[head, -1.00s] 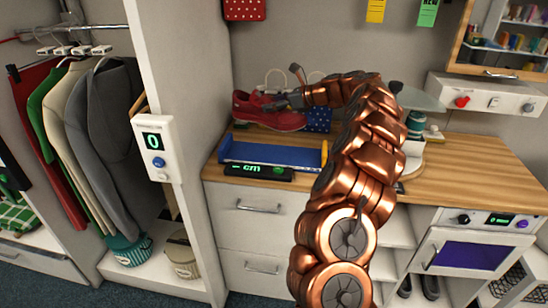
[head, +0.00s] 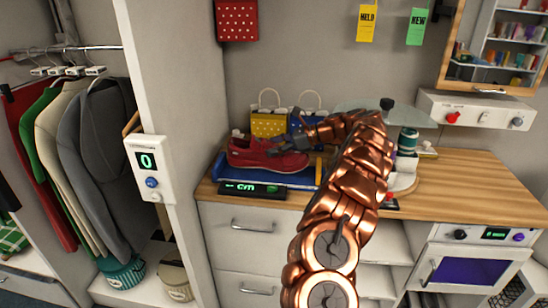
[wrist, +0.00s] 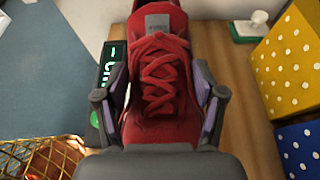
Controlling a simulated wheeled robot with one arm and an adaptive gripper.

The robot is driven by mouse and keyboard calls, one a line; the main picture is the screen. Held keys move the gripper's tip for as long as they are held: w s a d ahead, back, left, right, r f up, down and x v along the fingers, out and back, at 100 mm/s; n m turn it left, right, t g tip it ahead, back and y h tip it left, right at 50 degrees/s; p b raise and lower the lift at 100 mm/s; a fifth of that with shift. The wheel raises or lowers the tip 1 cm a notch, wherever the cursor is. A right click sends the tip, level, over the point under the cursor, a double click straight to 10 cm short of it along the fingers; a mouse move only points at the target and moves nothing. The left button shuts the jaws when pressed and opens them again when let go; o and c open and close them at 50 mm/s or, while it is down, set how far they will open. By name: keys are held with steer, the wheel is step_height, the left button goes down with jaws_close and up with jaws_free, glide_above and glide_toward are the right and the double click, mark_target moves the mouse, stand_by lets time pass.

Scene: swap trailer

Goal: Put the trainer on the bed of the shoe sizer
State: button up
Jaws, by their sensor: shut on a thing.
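The red trainer (head: 267,155) is at the shoe sizer, toe to the right in the head view. My gripper (wrist: 165,97) is shut on the trainer, one finger on each side of its laces in the wrist view; my gripper also shows in the head view (head: 296,143). The shoe sizer has a blue bed (head: 234,173) and a black readout box with green "cm" (head: 252,190) along its front. The trainer hides much of the bed from the head camera, and I cannot tell whether its sole touches the bed.
A yellow dotted bag (head: 269,123) and a blue dotted bag (head: 311,108) stand behind the trainer. A round stand with a teal-lidded jar (head: 408,141) is to the right. The wooden counter (head: 475,180) is clear further right.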

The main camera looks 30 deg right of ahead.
steer(key=shift+f, duration=1.95)
steer(key=o, duration=1.4)
